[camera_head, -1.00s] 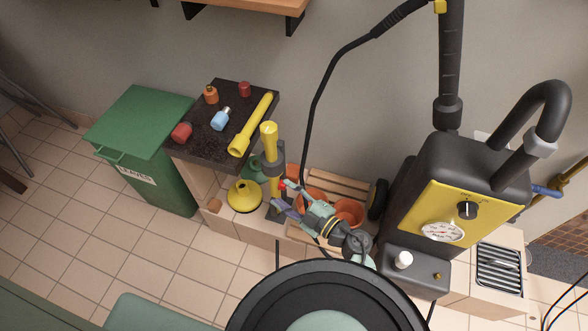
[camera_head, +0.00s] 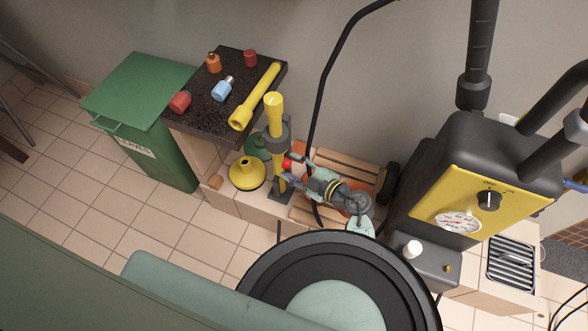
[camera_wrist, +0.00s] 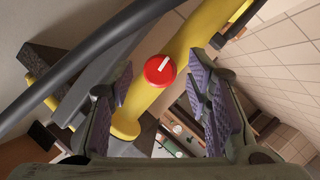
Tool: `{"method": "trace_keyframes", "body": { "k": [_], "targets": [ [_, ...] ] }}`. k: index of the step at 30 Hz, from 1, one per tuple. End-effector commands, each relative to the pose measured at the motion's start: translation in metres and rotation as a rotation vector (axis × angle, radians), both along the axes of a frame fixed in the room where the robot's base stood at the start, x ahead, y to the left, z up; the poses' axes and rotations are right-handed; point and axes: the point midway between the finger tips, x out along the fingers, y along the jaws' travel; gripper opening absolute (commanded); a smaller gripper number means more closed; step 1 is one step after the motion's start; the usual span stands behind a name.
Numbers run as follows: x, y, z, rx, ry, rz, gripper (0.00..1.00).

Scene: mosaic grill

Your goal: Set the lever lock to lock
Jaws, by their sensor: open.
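A yellow upright post (camera_head: 275,118) with a dark collar stands on the low ledge in the head view. A round red knob with a white pointer mark (camera_wrist: 160,70) sits on the side of a yellow body in the wrist view. It shows as a small red spot beside the post in the head view (camera_head: 287,163). My gripper (camera_head: 288,174) is open beside the post. In the wrist view, its purple-padded fingers (camera_wrist: 165,100) stand apart, with the knob ahead between them. I see no contact with the knob. I cannot read any lock marking.
A dark-topped stand (camera_head: 205,110) holds a yellow tube (camera_head: 256,97) and several small containers. A green bin (camera_head: 140,95) is at left. A black-and-yellow machine (camera_head: 480,190) stands at right. A black hose (camera_head: 325,80) runs behind the post and crosses the wrist view.

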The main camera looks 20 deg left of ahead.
Motion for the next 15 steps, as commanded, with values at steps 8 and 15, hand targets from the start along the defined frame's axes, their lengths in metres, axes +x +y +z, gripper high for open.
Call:
{"method": "trace_keyframes", "body": {
  "k": [8,15],
  "targets": [
    [0.0013,0.0027,0.0001,0.001,0.0,-0.001,0.45],
    [0.0011,0.0026,-0.0001,0.001,0.0,-0.001,0.31]
  ]
}}
